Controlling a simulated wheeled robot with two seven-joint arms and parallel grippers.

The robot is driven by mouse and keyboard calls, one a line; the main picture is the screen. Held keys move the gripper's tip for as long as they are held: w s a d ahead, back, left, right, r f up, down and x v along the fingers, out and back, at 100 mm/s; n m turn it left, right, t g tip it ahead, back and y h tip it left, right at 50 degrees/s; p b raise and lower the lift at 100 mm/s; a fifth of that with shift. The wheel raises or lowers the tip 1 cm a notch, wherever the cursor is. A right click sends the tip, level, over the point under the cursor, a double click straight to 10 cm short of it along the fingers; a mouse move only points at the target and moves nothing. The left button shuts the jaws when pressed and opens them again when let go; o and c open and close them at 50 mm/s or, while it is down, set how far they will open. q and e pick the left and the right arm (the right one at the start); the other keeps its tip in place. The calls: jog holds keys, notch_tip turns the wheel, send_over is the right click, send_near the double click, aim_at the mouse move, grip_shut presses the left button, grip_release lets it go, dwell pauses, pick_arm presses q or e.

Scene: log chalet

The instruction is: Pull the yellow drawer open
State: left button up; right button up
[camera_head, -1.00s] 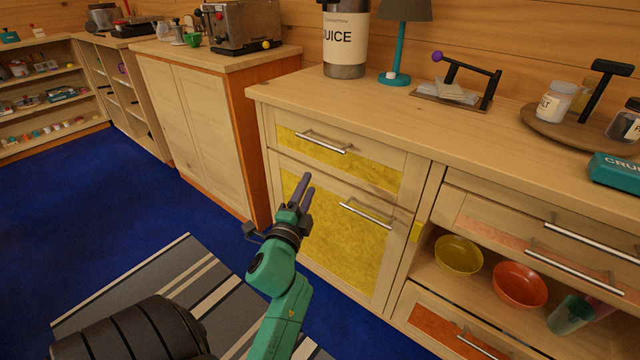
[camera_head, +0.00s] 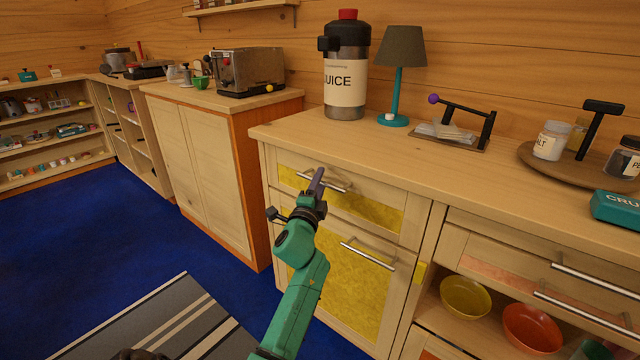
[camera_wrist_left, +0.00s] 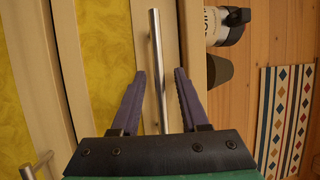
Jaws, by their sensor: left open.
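The yellow drawer (camera_head: 370,208) is the top front of the near cabinet, with a silver bar handle (camera_head: 338,186). It looks shut. A yellow cabinet door (camera_head: 350,285) with its own bar handle (camera_head: 368,254) is below it. My left gripper (camera_head: 317,182) is in front of the drawer handle in the head view. In the left wrist view, the open fingers (camera_wrist_left: 156,98) stand on either side of the handle bar (camera_wrist_left: 157,60), with gaps between bar and fingers. Whether the fingertips reach past the bar is hard to tell. My right gripper is not in view.
On the countertop (camera_head: 420,165) stand a juice dispenser (camera_head: 346,75), a teal lamp (camera_head: 398,70), a napkin holder (camera_head: 452,130) and a round tray (camera_head: 545,160) with jars. An open shelf at right holds a yellow bowl (camera_head: 465,297) and a red bowl (camera_head: 531,327). Blue floor is clear at left.

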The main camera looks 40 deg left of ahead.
pick_arm(q)
grip_shut()
dwell(1.4)
